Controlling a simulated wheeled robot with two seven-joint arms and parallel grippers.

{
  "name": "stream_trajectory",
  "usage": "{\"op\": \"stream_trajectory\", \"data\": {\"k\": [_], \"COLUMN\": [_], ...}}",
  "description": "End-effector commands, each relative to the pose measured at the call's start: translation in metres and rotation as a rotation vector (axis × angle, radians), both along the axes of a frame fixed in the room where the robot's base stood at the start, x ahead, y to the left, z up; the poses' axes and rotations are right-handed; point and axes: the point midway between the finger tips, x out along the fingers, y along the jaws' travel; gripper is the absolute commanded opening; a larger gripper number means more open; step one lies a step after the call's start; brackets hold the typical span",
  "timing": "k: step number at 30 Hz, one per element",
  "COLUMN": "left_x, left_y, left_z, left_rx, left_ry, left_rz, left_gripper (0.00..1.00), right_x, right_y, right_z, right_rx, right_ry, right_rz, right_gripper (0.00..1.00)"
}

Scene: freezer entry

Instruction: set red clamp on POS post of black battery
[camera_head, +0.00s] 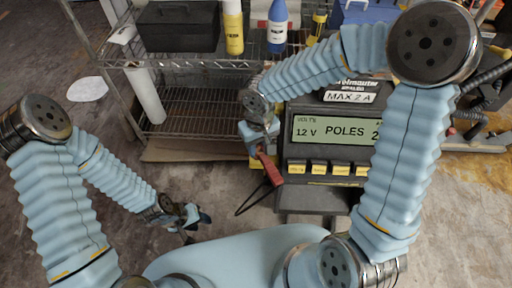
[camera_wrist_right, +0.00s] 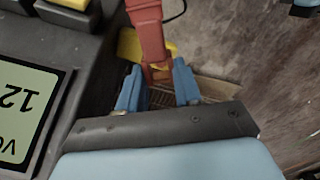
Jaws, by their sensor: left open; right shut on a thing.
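The red clamp (camera_head: 269,168) is held in my right gripper (camera_head: 258,148), just left of the charger. In the right wrist view, the red clamp (camera_wrist_right: 149,35) sits between the two blue fingers of my right gripper (camera_wrist_right: 158,88), which are shut on it. A black cable hangs from the clamp. My left gripper (camera_head: 190,220) is open and empty at the lower left, away from the clamp. The black battery and its POS post cannot be made out in either view.
The charger (camera_head: 330,151), with its "12 V POLES" screen and yellow buttons, stands right of the clamp. A wire shelf (camera_head: 200,92) behind holds a black box (camera_head: 178,27), a yellow bottle (camera_head: 233,27) and a blue bottle (camera_head: 277,27). Floor at the left is mostly clear.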

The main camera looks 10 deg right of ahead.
Motion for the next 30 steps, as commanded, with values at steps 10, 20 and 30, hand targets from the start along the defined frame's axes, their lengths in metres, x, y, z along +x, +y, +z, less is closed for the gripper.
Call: {"op": "stream_trajectory", "data": {"k": [10, 20, 30], "left_x": [0.000, 0.000, 0.000], "left_y": [0.000, 0.000, 0.000], "left_z": [0.000, 0.005, 0.017], "left_rx": [0.000, 0.000, 0.000], "left_ry": [0.000, 0.000, 0.000], "left_rz": [0.000, 0.000, 0.000], "left_gripper": [0.43, 0.43, 0.43], "right_x": [-0.083, -0.117, -0.118], "right_y": [-0.013, -0.017, -0.017], "right_z": [0.061, 0.080, 0.096], "right_rx": [0.000, 0.000, 0.001], "right_ry": [-0.006, -0.002, -0.002], "right_rz": [0.001, 0.001, 0.001], "right_gripper": [0.00, 0.00, 0.00]}}
